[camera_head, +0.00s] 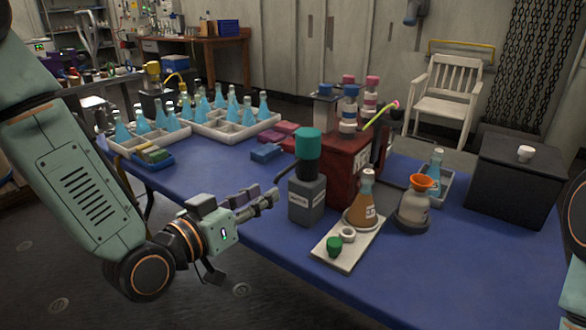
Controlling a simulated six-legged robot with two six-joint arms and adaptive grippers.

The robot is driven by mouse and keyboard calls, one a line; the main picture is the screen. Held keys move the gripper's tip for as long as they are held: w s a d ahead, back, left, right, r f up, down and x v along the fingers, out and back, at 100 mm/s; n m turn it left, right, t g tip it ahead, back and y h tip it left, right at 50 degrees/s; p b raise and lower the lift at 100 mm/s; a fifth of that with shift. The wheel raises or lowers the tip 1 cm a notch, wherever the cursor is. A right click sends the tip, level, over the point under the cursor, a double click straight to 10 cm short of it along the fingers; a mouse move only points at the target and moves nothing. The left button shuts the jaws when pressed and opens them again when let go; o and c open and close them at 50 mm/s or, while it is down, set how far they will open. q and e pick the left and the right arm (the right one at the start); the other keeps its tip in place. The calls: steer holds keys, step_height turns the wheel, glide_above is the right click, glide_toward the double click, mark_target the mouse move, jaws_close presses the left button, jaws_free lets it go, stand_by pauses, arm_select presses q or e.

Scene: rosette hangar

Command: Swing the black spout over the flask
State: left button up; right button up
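A grey bottle (307,200) with a label, a black neck and a teal top (307,143) stands upright on the blue table. A thin black spout (283,173) comes off its neck and points left, away from the flask. The conical flask (362,209) of brown-orange liquid stands upright on a pale board, right of the bottle. My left gripper (268,199) is left of the bottle, its dark fingertips a little below the spout. I cannot tell if it touches anything or how far its fingers are apart. My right gripper is out of view.
The pale board (345,258) also holds a green cap (334,247) and a white ring (347,234). A flask with an orange funnel (415,205) stands to the right. A red box (347,165) is behind. The blue table (450,270) is clear at front right.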

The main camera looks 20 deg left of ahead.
mark_target(286, 169)
arm_select(q)
steer(key=shift+d+r, duration=0.3)
steer(key=shift+r, duration=0.2)
steer(key=shift+w+r+m+t+h, duration=0.1)
steer(key=shift+r+m+t+h, duration=0.2)
steer(key=b+x, duration=0.1)
steer(key=x, duration=0.4)
steer(key=shift+w+b, duration=0.4)
steer(key=shift+x, duration=0.9)
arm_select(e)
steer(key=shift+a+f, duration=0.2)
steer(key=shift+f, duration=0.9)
arm_select(q)
steer(key=shift+c, duration=0.3)
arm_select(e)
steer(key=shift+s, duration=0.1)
arm_select(q)
jaws_close()
